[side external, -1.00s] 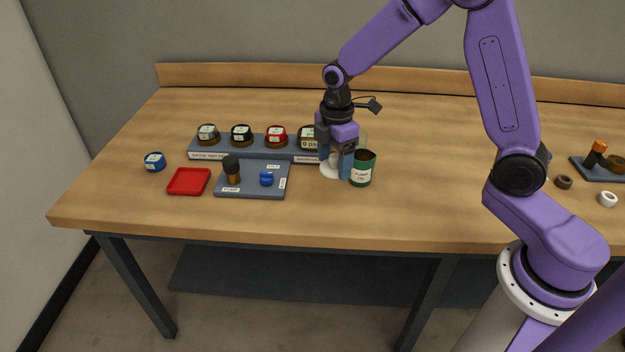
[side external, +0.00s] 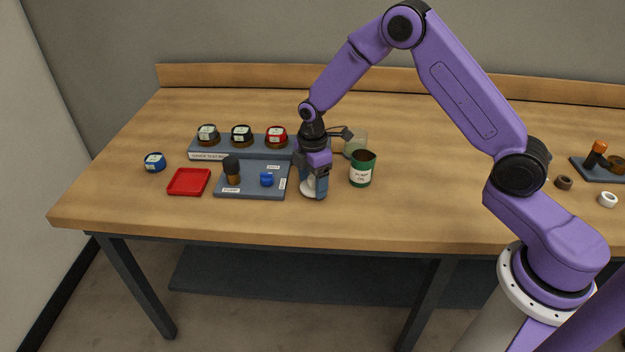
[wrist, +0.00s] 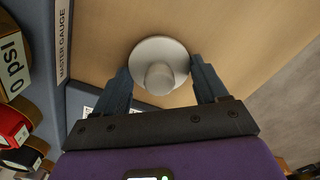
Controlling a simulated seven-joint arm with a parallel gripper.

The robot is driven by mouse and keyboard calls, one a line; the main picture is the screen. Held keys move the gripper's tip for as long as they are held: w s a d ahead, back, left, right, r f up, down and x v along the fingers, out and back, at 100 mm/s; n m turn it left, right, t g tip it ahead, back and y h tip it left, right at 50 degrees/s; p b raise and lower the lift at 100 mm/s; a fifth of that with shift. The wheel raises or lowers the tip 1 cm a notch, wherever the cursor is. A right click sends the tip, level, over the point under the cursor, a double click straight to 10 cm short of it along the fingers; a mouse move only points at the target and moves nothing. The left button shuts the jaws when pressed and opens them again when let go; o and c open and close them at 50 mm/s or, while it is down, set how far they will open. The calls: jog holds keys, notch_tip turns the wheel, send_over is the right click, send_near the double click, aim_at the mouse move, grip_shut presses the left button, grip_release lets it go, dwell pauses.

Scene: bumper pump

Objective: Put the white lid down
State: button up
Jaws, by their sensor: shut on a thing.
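The white lid (side external: 307,188) is a round disc with a central knob. My gripper (side external: 315,190) points down and is shut on it, just right of the grey tray, low at the table top. In the wrist view the lid (wrist: 176,50) shows between the two fingers of my gripper (wrist: 160,78), its knob toward the camera. I cannot tell whether the lid's underside touches the table. The fingers partly hide the lid in the side view.
A green can (side external: 362,172) stands to the right, with a clear jar (side external: 355,143) behind it. A grey tray (side external: 250,190) with a dark knobbed piece and a blue piece lies left. A gauge rack (side external: 208,155) stands behind, and a red tray (side external: 189,182) lies farther left. Table in front is clear.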

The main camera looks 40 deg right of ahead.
aim_at(312, 178)
jog(key=shift+f, duration=0.1)
jog(key=o, duration=1)
notch_tip(312, 178, up, 12)
jog(key=shift+r, duration=0.15)
jog(key=s+a+r+m, duration=0.1)
jog(key=s+a+r, duration=0.15)
jog(key=s, duration=1.05)
jog(key=s+a+r+m, duration=0.1)
jog(key=s+r, duration=0.3)
jog(key=s, duration=0.8)
jog(key=shift+m, duration=0.8)
jog(key=s+d, duration=0.1)
jog(key=s, duration=0.2)
jog(key=s+d, duration=0.2)
jog(key=s, duration=0.2)
jog(key=s+d+f, duration=0.1)
jog(key=s+d, duration=0.1)
jog(key=s, duration=0.1)
jog(key=shift+s+d+f, duration=0.1)
jog(key=shift+s, duration=0.25)
